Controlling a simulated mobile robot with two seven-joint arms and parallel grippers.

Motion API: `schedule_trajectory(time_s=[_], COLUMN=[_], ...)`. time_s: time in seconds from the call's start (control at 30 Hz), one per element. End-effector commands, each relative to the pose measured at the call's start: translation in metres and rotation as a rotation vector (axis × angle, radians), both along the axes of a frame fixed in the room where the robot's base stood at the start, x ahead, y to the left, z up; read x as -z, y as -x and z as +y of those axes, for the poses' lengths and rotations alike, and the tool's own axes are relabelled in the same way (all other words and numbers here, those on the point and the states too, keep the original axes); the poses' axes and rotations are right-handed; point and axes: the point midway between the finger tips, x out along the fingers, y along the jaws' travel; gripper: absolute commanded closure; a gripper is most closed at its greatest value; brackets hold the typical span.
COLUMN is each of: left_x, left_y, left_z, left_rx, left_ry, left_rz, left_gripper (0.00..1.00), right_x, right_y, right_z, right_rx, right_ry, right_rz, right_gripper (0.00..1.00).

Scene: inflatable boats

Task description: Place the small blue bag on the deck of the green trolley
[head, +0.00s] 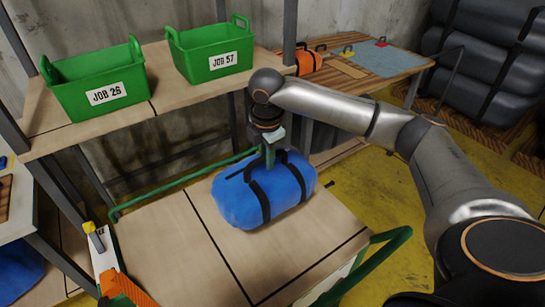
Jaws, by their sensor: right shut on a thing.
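A small blue bag (237,204) with dark straps is at the far end of the wooden deck (170,237) of the green trolley. The bag appears to rest on the deck, though its underside is hidden. The trolley's green rails (180,180) show at the far side and at the near right. My right gripper (268,168) points down from above and is shut on the bag at its top, by the straps.
Green crates marked JOB 26 (112,92) and JOB 57 (217,58) stand on a shelf behind the trolley. An orange bag (310,62) sits on a bench at the back. Dark rolled bundles (480,85) are stacked at right. The deck's near part is clear.

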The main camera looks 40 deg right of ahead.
Motion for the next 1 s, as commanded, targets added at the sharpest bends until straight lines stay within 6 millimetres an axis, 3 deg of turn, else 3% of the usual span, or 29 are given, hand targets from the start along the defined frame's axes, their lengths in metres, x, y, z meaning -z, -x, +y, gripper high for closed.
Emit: schedule_trajectory(time_s=[0.2,0.4,0.83,1.0], left_x=[-0.003,-0.002,-0.001,-0.002], left_y=[0.000,0.001,0.001,0.001], left_z=[0.000,0.000,0.000,0.000], left_rx=[0.000,0.000,0.001,0.001], left_ry=[0.000,0.000,0.000,0.000], left_rz=[0.001,0.002,0.002,0.002], left_gripper=[1.00,1.00,1.00,1.00], right_x=[0.015,0.047,0.077,0.097], right_y=[-0.007,-0.009,-0.012,-0.011], right_z=[0.046,0.069,0.093,0.091], right_rx=[-0.004,0.000,0.001,0.004], right_ry=[-0.004,-0.002,-0.001,0.000], right_rz=[-0.008,-0.006,-0.006,-0.005], right_gripper=[1.00,1.00,1.00,1.00])
